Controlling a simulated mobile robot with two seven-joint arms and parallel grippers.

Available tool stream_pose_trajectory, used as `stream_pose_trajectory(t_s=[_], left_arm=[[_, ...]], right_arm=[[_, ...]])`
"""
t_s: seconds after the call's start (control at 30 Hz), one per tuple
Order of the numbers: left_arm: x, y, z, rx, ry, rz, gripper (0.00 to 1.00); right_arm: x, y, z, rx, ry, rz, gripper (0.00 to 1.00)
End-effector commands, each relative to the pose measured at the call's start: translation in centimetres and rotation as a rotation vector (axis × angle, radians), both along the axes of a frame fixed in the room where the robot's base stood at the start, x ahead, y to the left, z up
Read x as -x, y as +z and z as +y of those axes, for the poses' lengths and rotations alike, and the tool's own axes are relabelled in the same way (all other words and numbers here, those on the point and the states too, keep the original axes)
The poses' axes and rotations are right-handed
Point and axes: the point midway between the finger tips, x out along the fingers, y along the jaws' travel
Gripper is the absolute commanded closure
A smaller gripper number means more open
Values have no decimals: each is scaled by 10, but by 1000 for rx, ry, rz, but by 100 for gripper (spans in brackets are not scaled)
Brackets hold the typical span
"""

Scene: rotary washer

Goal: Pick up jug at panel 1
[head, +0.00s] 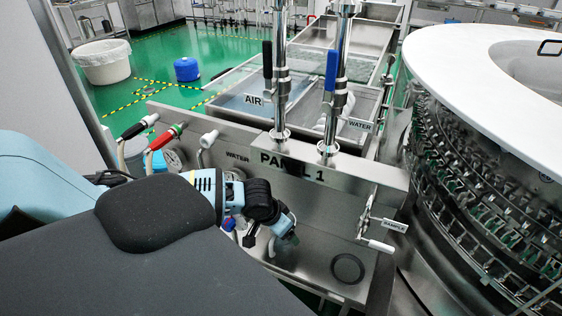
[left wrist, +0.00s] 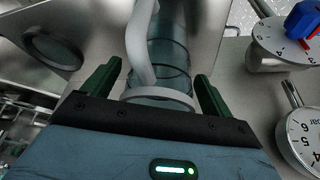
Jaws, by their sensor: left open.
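My left gripper (left wrist: 157,72) is open, with one dark green finger on each side of the jug. I cannot tell whether the fingers touch it. My right gripper is not in view.
A sample tap (head: 377,238) juts out at the basin's right. Dial gauges (left wrist: 300,130) are close on the right in the wrist view. The round washer (head: 480,130) fills the right side.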

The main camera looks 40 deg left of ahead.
Motion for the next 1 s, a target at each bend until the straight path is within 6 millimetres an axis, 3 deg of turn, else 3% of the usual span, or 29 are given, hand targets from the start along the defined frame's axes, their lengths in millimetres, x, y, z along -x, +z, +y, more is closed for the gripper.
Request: stream_pose_trajectory(t_s=[0.13,0.5,0.83,1.0], left_arm=[[0,1,0,0,0,-1,14],[0,1,0,0,1,-1,63],[0,4,0,1,1,-2,63],[0,18,0,0,0,-3,63]], right_arm=[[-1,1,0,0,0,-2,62],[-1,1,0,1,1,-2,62],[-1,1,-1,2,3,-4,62],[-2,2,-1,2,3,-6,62]])
